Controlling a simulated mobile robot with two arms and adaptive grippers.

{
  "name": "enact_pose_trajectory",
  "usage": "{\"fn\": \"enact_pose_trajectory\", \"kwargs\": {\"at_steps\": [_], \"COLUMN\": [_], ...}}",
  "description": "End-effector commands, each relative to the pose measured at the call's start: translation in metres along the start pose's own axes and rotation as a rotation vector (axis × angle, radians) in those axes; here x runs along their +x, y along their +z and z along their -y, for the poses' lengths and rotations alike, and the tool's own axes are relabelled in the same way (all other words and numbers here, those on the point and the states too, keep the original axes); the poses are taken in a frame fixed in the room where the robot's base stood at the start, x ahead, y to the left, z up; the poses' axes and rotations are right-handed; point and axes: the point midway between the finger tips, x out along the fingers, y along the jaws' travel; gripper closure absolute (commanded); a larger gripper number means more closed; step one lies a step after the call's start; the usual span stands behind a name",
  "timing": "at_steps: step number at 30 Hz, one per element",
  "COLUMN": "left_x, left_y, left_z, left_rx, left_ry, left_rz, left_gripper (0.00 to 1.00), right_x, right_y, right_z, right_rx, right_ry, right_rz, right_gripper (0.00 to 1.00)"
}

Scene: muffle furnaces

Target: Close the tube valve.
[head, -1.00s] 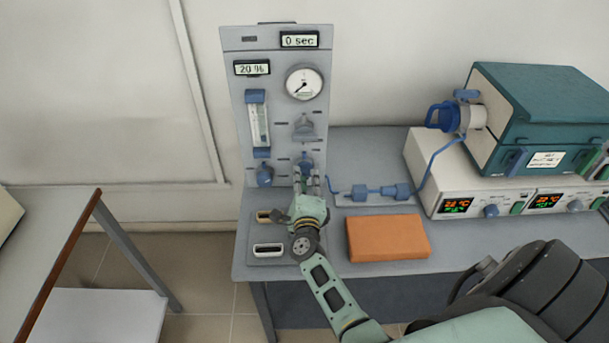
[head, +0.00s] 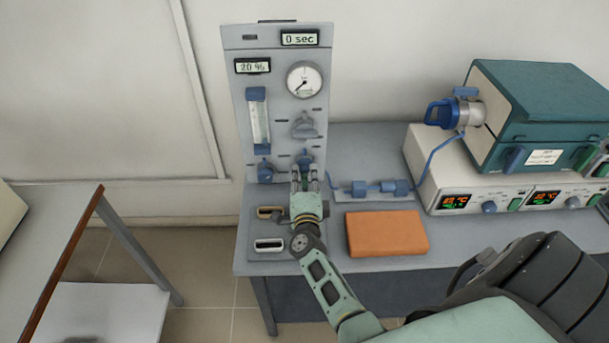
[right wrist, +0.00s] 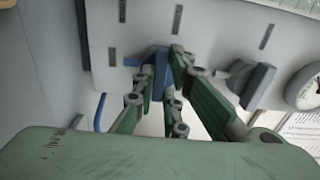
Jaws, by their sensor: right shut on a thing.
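The grey upright panel (head: 235,120) stands at the back of the bench. It carries a round gauge (head: 305,80), a grey handle (head: 304,127) below it and a blue knob (head: 305,159) lower down. Another blue knob (head: 264,172) sits to the left, under a flow tube (head: 258,120). My right gripper (head: 305,174) reaches up to the blue knob below the grey handle. In the right wrist view, my right gripper (right wrist: 164,58) is shut on this knob (right wrist: 163,76), with its fingers on either side. The fingers partly hide the knob. My left gripper is not in view.
A blue tube with fittings (head: 374,187) lies right of the panel. An orange block (head: 386,234) lies in front of it. A teal furnace (head: 540,105) stands on a white control unit (head: 470,172) at right. Another table (head: 60,215) stands left across a floor gap.

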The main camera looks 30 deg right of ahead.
Motion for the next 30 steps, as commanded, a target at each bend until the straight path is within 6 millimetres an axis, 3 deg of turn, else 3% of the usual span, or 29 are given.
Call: {"fn": "enact_pose_trajectory", "kwargs": {"at_steps": [2, 3, 9, 20, 30], "left_x": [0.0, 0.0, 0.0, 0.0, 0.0], "left_y": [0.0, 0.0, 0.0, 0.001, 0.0], "left_z": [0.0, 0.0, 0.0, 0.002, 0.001], "left_rx": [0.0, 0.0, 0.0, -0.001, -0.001], "left_ry": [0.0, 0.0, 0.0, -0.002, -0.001], "left_rz": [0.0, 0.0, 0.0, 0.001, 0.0], "left_gripper": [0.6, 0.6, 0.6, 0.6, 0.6], "right_x": [-0.001, -0.001, -0.001, -0.006, -0.059], "right_y": [0.0, 0.0, 0.0, 0.0, 0.0], "right_z": [-0.002, -0.002, -0.002, -0.001, -0.002], "right_rx": [-0.004, -0.004, -0.002, 0.0, -0.001], "right_ry": [0.004, 0.004, 0.003, 0.002, 0.003], "right_rz": [0.002, 0.002, 0.001, 0.001, 0.0], "right_gripper": [1.0, 0.86, 0.7, 0.7, 0.7]}}
